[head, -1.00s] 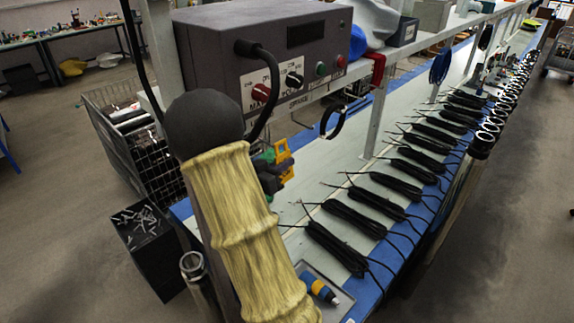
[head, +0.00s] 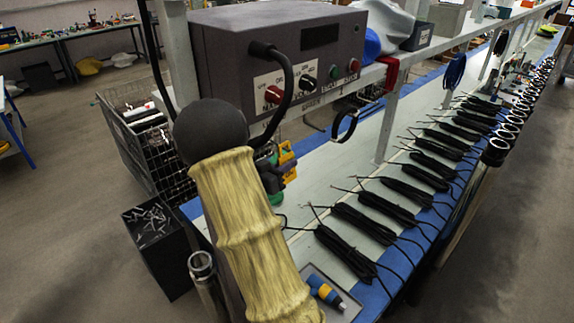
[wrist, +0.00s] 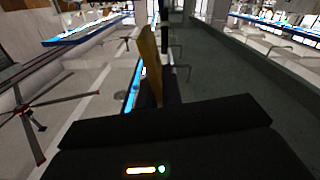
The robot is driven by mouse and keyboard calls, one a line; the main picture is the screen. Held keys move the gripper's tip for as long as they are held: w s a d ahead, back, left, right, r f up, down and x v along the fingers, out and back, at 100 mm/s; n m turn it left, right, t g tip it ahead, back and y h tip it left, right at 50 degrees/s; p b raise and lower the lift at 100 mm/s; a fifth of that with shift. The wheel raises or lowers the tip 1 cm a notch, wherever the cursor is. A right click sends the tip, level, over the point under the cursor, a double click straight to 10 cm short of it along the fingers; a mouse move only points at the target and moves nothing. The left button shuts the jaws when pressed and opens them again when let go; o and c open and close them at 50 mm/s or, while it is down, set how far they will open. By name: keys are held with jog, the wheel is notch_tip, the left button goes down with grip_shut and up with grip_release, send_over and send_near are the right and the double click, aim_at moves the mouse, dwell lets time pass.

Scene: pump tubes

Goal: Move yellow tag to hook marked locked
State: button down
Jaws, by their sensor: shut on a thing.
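The yellow tag (head: 288,160) is partly hidden by my gripper (head: 275,175) in the head view, near the shelf's front edge. In the wrist view the tag (wrist: 150,62) stands upright, nearly edge-on, gripped between the dark fingers. My gripper is shut on it, above the white bench. Several thin bent metal hooks (wrist: 178,62) show just right of the tag in the wrist view, apart from it. Small labels (head: 311,104) run along the shelf edge below the control box. I cannot read which one says locked.
The grey control box (head: 285,60) with knobs sits on the shelf. Coiled black tubes (head: 345,252) line the bench. A wire cart (head: 150,150) and black bin (head: 155,240) stand left.

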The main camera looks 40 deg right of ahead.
dwell(0.3)
jog(key=c, duration=1.5)
grip_release()
jog(key=s+a+b, duration=0.1)
jog(key=a+b, duration=0.5)
jog(key=a, duration=1.1)
jog(key=shift+s+a, duration=0.2)
